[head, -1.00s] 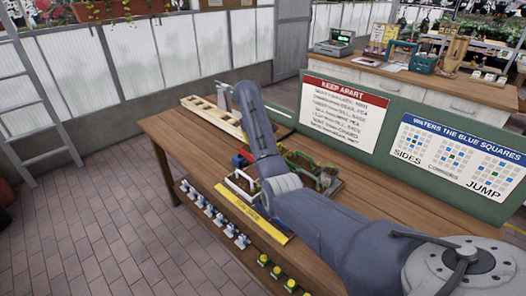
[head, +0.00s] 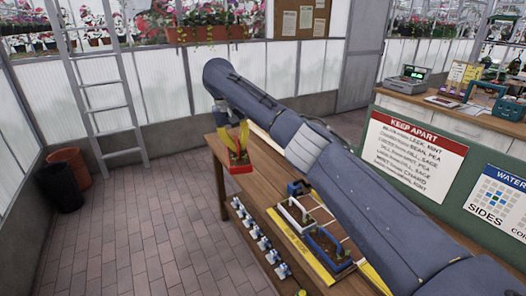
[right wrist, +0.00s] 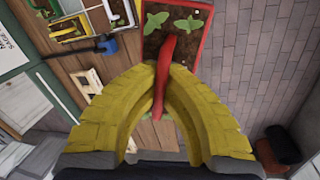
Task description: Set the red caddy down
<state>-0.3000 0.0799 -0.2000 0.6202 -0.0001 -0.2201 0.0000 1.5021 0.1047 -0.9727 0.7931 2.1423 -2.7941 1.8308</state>
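The red caddy (head: 240,169) is a small box with dark soil and green seedlings. It hangs from my right gripper (head: 240,133) near the table's far left end, apparently above the tabletop or its edge. In the right wrist view, the yellow fingers of my right gripper (right wrist: 170,70) close around the red handle, and the caddy (right wrist: 148,45) shows beyond them with leafy plants in soil. Its near side is partly hidden by the fingers. My left gripper is in neither view.
The wooden table (head: 262,200) holds a white caddy (head: 292,222) and a blue caddy (head: 326,262) beside a yellow strip. A pale wooden frame (right wrist: 88,83) lies on the table. Small blue-and-white items line a lower ledge. Brick floor is open on the left; bins (head: 60,187) stand by the wall.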

